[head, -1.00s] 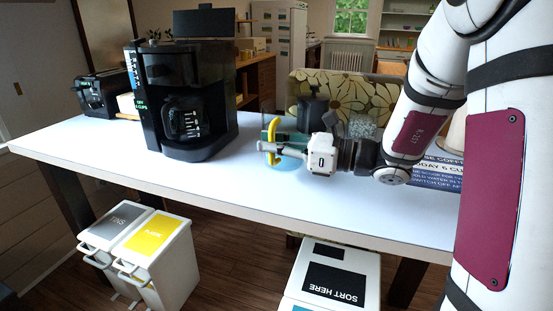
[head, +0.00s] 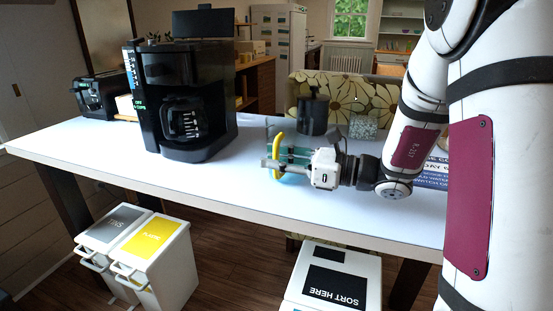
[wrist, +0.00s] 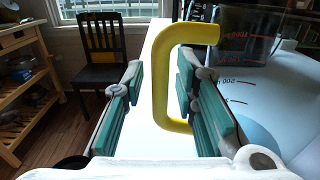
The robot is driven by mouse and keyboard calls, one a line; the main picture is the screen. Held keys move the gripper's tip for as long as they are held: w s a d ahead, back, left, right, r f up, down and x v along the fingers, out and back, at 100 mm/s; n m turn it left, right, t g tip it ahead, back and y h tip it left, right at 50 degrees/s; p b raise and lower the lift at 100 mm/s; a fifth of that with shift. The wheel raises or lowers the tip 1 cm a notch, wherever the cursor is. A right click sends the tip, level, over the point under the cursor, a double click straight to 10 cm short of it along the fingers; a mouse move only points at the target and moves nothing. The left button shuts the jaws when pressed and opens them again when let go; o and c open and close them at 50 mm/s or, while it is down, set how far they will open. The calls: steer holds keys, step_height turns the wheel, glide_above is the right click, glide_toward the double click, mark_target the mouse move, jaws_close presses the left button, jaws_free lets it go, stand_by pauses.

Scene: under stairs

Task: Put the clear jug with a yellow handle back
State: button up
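In the head view the yellow handle (head: 277,157) shows over the white table, and my gripper hides much of the clear body. My gripper (head: 284,162) reaches in from the right. In the wrist view my gripper (wrist: 160,95) is open, its teal-padded fingers on either side of the handle, with a gap visible on the left. I cannot tell whether the right finger touches it.
On the white table (head: 215,190), a black coffee maker (head: 185,90) stands left of the jug. A dark canister (head: 313,112) and a speckled clear container (head: 363,127) stand behind. A toaster (head: 97,97) is at the far left. Bins (head: 150,250) stand on the floor in front.

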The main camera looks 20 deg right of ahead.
steer(key=shift+r, duration=0.15)
steer(key=shift+s+d, duration=0.15)
steer(key=shift+d, duration=0.05)
steer(key=p+v, duration=0.1)
steer(key=v, duration=1)
steer(key=s+a+r+n+g+h, duration=0.2)
steer(key=s+a+n+g, duration=0.9)
steer(key=s+a, duration=0.35)
steer(key=s+f+n+g+h, duration=0.1)
steer(key=s+f+n+h, duration=0.2)
steer(key=s+n+h, duration=0.45)
steer(key=s+d+n+t+h, duration=0.2)
steer(key=s+d+n+h, duration=0.3)
steer(key=d, duration=0.3)
steer(key=shift+s+f+n+t, duration=0.4)
steer(key=shift+s+n, duration=0.3)
steer(key=shift+n, duration=0.15)
